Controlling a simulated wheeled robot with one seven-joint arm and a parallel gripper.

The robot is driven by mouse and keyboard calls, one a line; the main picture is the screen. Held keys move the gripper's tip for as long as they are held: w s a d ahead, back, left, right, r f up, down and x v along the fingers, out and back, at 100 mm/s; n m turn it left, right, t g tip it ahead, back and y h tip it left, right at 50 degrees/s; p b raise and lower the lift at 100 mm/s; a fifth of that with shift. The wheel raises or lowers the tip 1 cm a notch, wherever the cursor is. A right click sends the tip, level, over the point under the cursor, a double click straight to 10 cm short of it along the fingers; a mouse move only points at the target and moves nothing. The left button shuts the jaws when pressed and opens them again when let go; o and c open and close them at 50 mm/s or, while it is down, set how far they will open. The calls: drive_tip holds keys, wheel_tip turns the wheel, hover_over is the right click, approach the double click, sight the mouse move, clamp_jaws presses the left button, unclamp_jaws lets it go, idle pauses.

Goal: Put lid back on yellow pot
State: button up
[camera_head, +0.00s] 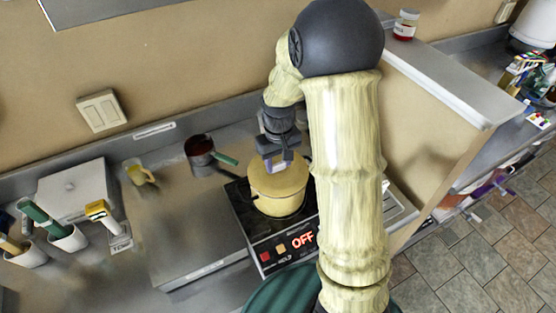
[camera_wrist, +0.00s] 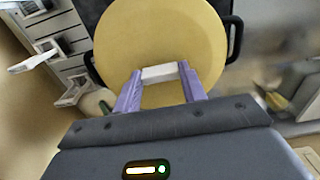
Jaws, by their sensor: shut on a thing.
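The yellow pot (camera_head: 281,206) stands on the black hob. Its round yellow lid (camera_head: 287,181) lies level over the pot's mouth, roughly centred. I cannot tell whether its rim is fully seated. The lid fills the upper middle of the wrist view (camera_wrist: 160,35), with the pot's dark side handles showing beyond its edge. My gripper (camera_head: 273,162) is above the lid. In the wrist view its purple fingers (camera_wrist: 160,76) are shut on the lid's white handle. The pot's rim is hidden under the lid.
The black hob (camera_head: 243,208) shows a red "OFF". A dark red saucepan (camera_head: 199,146) with a green handle stands behind it to the left. A yellow mug (camera_head: 136,172) and holders with utensils are farther left. A partition (camera_head: 440,85) rises at right.

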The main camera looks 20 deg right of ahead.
drive_tip(key=o, duration=1.6)
drive_tip(key=shift+r+p, duration=2.95)
drive_tip(key=shift+r, duration=0.6)
drive_tip(key=shift+c, duration=0.2)
clamp_jaws()
